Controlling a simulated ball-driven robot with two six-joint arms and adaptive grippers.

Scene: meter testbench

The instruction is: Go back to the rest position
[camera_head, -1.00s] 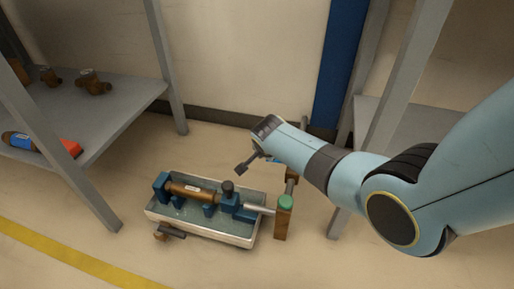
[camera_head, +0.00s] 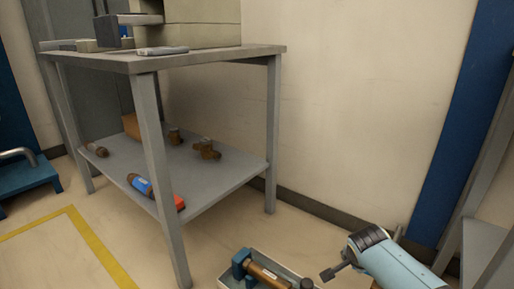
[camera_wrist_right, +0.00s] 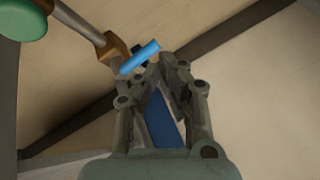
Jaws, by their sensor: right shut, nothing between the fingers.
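My right gripper (camera_head: 333,272) is at the bottom right of the head view, above and to the right of the meter testbench (camera_head: 236,278). In the right wrist view my right gripper (camera_wrist_right: 172,66) has its fingers together with nothing between them. The testbench is a pale tray with blue clamps and a brown meter (camera_head: 268,272), cut off by the lower edge of the head view. In the right wrist view a pipe with a brown fitting (camera_wrist_right: 114,46) and a blue handle (camera_wrist_right: 139,57) shows beyond the fingers. My left gripper is not in view.
A grey two-level table (camera_head: 225,178) stands at centre left, with brown fittings (camera_head: 206,149) and a blue and red tool (camera_head: 141,185) on its lower shelf. A blue post (camera_head: 468,130) and grey frame stand at right. Yellow floor tape (camera_head: 100,248) lies at left.

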